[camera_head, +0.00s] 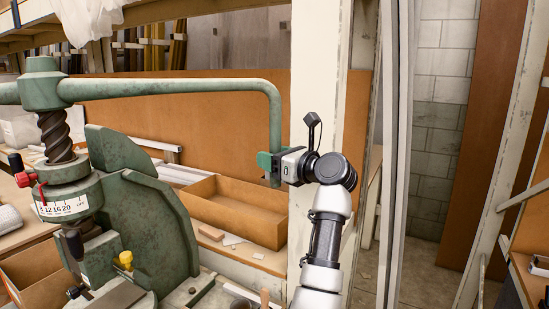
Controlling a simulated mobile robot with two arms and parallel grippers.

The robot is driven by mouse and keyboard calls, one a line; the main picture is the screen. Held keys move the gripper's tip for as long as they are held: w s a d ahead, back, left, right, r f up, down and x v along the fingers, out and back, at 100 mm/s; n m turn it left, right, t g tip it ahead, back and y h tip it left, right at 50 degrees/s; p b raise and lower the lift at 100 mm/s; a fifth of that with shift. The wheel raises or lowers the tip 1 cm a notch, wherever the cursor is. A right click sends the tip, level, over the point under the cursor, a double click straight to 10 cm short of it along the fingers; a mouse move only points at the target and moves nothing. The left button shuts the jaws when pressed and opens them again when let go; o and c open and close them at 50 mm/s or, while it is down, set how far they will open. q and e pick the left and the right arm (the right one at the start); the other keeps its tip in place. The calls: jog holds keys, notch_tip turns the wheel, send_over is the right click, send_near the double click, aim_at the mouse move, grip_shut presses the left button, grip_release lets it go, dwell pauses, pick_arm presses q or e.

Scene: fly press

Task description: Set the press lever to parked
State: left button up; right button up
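The press lever (190,87) is a green bar across the top of the green fly press (150,210). It runs right from the hub on the threaded screw (58,135) and bends down into a vertical end. A short bit of the lever end shows below the fingers. The lever's left arm runs out of the picture.
A brown open box (233,212) stands on the bench behind the press.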

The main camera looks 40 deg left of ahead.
pick_arm(q)
jog(key=shift+s+d+r, duration=0.15)
jog(key=shift+s+d, duration=0.05)
jog(key=shift+d, duration=0.4)
jog(key=d+b, duration=0.4)
jog(key=d, duration=0.5)
jog(key=shift+d, duration=0.35)
